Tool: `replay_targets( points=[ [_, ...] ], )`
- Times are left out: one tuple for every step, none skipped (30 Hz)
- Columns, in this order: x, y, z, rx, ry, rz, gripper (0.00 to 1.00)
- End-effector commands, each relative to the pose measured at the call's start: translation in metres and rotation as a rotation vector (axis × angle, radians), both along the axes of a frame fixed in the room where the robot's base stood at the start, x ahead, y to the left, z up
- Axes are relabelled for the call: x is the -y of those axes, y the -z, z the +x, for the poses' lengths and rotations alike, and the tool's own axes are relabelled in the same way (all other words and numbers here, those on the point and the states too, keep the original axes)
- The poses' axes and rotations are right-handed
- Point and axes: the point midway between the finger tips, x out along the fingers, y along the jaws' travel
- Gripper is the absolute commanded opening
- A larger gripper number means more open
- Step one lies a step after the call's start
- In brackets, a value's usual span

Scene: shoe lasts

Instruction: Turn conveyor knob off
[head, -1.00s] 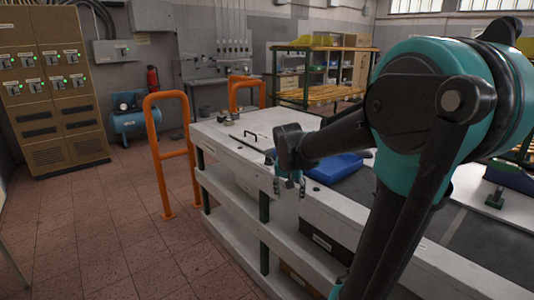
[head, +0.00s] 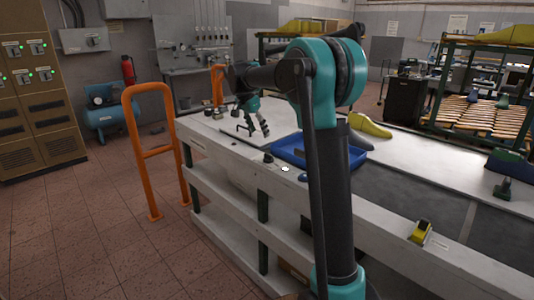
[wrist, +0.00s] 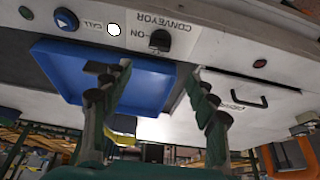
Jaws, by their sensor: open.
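The conveyor knob (wrist: 160,40) is black and sits by a white CONVEYOR label with "ON", upside down in the wrist view. In the head view a small black knob (head: 268,158) shows on the bench's front edge. I cannot tell which way it points. My gripper (wrist: 161,72) is open and empty, its fingers apart below the knob in the picture and not touching it. In the head view my gripper (head: 258,131) hangs above the white bench top, farther back and left of the knob.
A lit white lamp (wrist: 113,29) and a blue CALL button (wrist: 66,18) sit beside the knob. A red button (wrist: 260,63) is on the other side. A blue tray (head: 283,148) and yellow shoe last (head: 370,125) lie behind. An orange rail (head: 130,145) stands left.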

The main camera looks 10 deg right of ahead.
Motion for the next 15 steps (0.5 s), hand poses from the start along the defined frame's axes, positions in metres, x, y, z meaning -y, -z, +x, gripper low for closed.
replay_targets(
  points=[
    [0.004,0.010,0.002,0.000,0.001,0.000,0.59],
    [0.006,0.016,0.004,0.000,0.001,0.000,0.59],
    [0.008,0.023,0.006,0.000,0.001,0.000,0.59],
    [0.010,0.028,0.007,0.000,0.001,0.000,0.59],
    [0.011,0.034,0.008,0.000,0.001,0.000,0.59],
    [0.014,0.041,0.010,0.000,0.001,0.000,0.59],
    [0.016,0.047,0.011,0.000,0.001,0.000,0.59],
    [0.018,0.052,0.013,0.001,0.001,0.001,0.59],
    [0.021,0.060,0.015,0.001,0.001,0.001,0.59],
    [0.022,0.066,0.016,0.001,0.001,0.001,0.59],
    [0.024,0.071,0.017,0.001,0.000,0.001,0.59],
    [0.026,0.078,0.019,0.001,0.000,0.001,0.59],
    [0.028,0.083,0.020,0.001,0.000,0.001,0.59],
    [0.029,0.087,0.021,0.001,-0.001,0.001,0.59],
    [0.031,0.093,0.023,0.001,-0.001,0.001,0.59]
  ],
)
